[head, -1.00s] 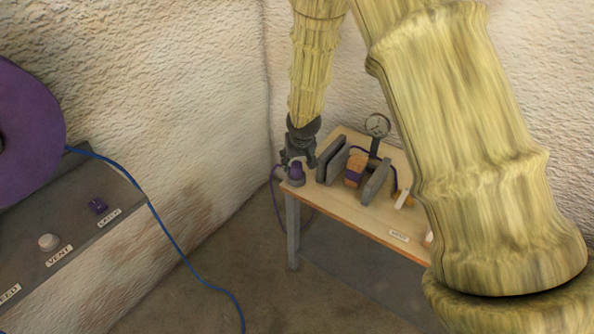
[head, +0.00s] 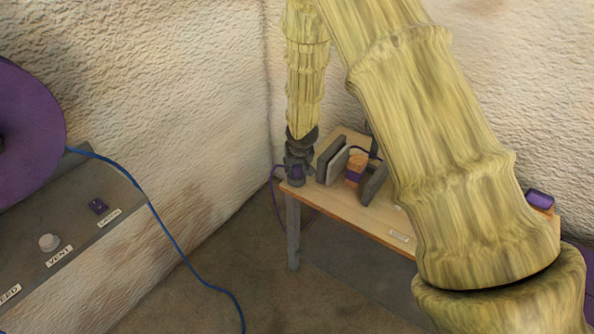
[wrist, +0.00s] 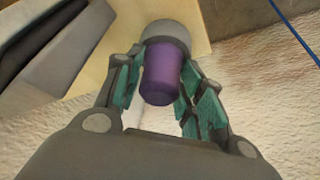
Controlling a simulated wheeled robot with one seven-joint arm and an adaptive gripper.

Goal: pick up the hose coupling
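The hose coupling is a purple cylinder (wrist: 161,78) with a wider grey end (wrist: 168,35) in the wrist view. In the head view the purple coupling (head: 297,172) stands at the near left corner of the wooden table, partly hidden by my gripper. My gripper (head: 299,175) reaches down from above around it. In the wrist view the fingers of my gripper (wrist: 163,62) have teal pads on both sides of the purple cylinder, close to it. Narrow gaps seem to show beside it, so the fingers look open around it.
Dark and light upright plates (head: 335,162) and an orange-brown block with a purple band (head: 355,168) stand just right of the coupling. A purple hose (head: 273,190) hangs off the table's left edge.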

